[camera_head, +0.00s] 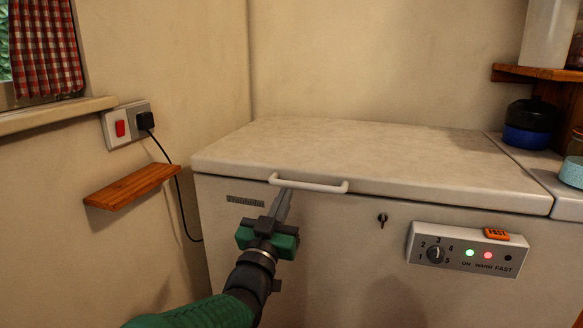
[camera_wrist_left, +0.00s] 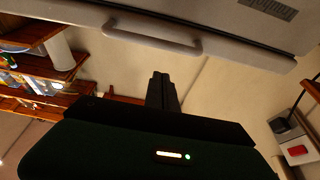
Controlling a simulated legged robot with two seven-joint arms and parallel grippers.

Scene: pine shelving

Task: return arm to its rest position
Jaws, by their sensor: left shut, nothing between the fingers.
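My left gripper (camera_head: 283,204) is shut and empty. Its fingertips are just below the white bar handle (camera_head: 308,185) on the front edge of the freezer lid (camera_head: 370,150). I cannot tell from the head view whether they touch the handle. In the left wrist view the closed fingers (camera_wrist_left: 162,90) show apart from the handle (camera_wrist_left: 152,37). The lid lies closed on the chest freezer (camera_head: 345,240). My right gripper is in neither view.
A control panel (camera_head: 465,250) with a dial and lights is on the freezer front. A small wooden shelf (camera_head: 133,186) juts from the left wall below a socket (camera_head: 127,124) with a plugged cord. A blue pot (camera_head: 530,124) stands at the right.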

